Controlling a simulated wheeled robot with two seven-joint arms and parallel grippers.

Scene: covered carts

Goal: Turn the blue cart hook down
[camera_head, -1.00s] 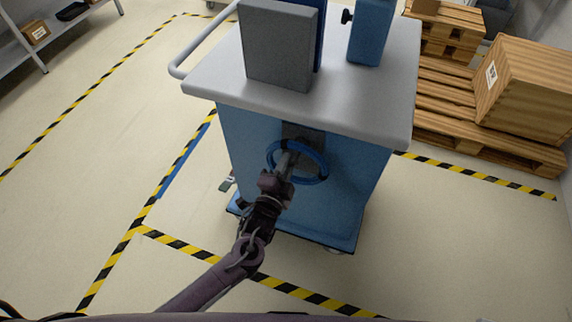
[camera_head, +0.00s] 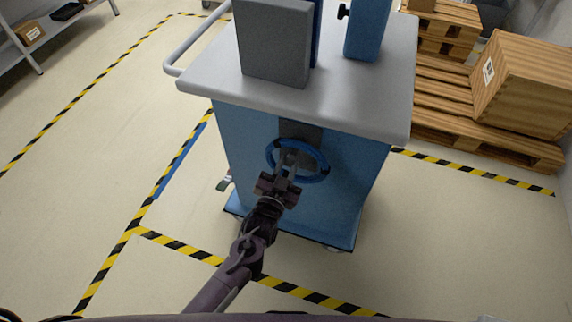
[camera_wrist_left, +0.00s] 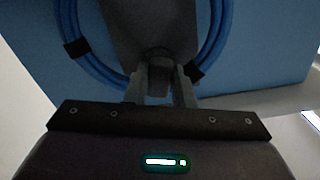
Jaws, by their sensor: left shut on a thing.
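The blue cart (camera_head: 330,205) stands in front of me with a light grey top (camera_head: 350,105). On its near face is a dark grey plate (camera_head: 300,131), also in the left wrist view (camera_wrist_left: 150,25). A coiled blue hose (camera_head: 318,176) with black bands hangs there and shows in the left wrist view (camera_wrist_left: 68,30). The dark grey hook (camera_wrist_left: 158,75) sticks out of the plate inside the coil. My left gripper (camera_head: 289,160) reaches into the coil, its fingers (camera_wrist_left: 160,88) shut on the hook from both sides. The hook's tip is partly hidden. My right gripper is out of view.
A grey box (camera_head: 272,42) and a blue upright part (camera_head: 367,28) stand on the cart top. A push handle (camera_head: 190,52) sticks out at left. Wooden pallets (camera_head: 440,85) with a crate (camera_head: 530,85) stand at right. The taped floor at left is clear.

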